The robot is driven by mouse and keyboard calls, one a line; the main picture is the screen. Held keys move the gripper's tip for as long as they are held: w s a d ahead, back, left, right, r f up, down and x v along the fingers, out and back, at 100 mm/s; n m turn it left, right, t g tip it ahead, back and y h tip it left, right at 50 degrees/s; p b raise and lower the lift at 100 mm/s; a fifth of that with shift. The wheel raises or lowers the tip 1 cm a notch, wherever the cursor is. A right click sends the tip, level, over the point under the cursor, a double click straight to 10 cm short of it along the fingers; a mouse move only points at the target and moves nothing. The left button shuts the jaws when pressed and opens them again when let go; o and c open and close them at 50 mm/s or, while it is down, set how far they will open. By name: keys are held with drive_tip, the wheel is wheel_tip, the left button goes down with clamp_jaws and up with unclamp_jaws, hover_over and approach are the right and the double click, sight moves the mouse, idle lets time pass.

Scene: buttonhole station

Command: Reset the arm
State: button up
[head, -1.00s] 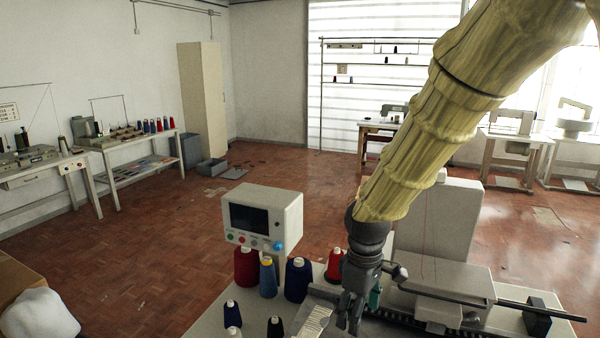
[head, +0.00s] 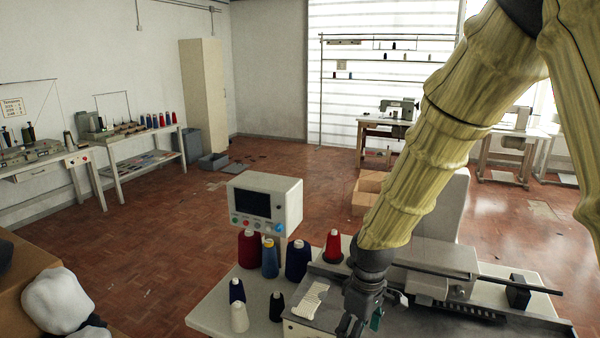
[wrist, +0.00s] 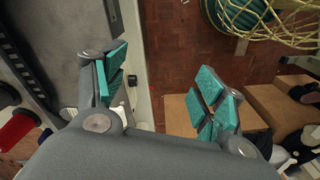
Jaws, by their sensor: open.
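My arm, in a yellowish sleeve, comes down from the upper right in the head view. My gripper (head: 362,318) hangs at its end, over the front of the buttonhole station's table (head: 215,302). In the wrist view my gripper (wrist: 165,98) is open, with its teal finger pads wide apart and nothing between them. The grey machine bed (wrist: 60,35) and the table edge lie under the left finger. The floor and cardboard boxes lie under the right finger. In the head view my arm hides part of the white machine (head: 440,258).
A control box (head: 264,205) with a screen stands behind thread cones, including a red cone (head: 333,246) and a blue one (head: 298,260). A cardboard box (head: 366,192) stands on the floor behind.

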drive_tip(key=s+d+f+m, duration=0.15)
drive_tip(key=s+f, duration=0.25)
drive_tip(key=f, duration=0.4)
drive_tip(key=s+d+f+m+b, duration=0.15)
drive_tip(key=s+f, duration=0.25)
drive_tip(key=f, duration=0.4)
drive_tip(key=s+d+f+m, duration=0.15)
drive_tip(key=s+f, duration=0.25)
drive_tip(key=f, duration=0.4)
drive_tip(key=s+d+f+m, duration=0.2)
drive_tip(key=s+f, duration=0.4)
drive_tip(key=s, duration=0.3)
drive_tip(key=s+d+f+m, duration=0.3)
drive_tip(key=s+f, duration=0.3)
drive_tip(key=s, duration=0.3)
drive_tip(key=shift+b, duration=0.35)
drive_tip(key=shift+c, duration=0.2)
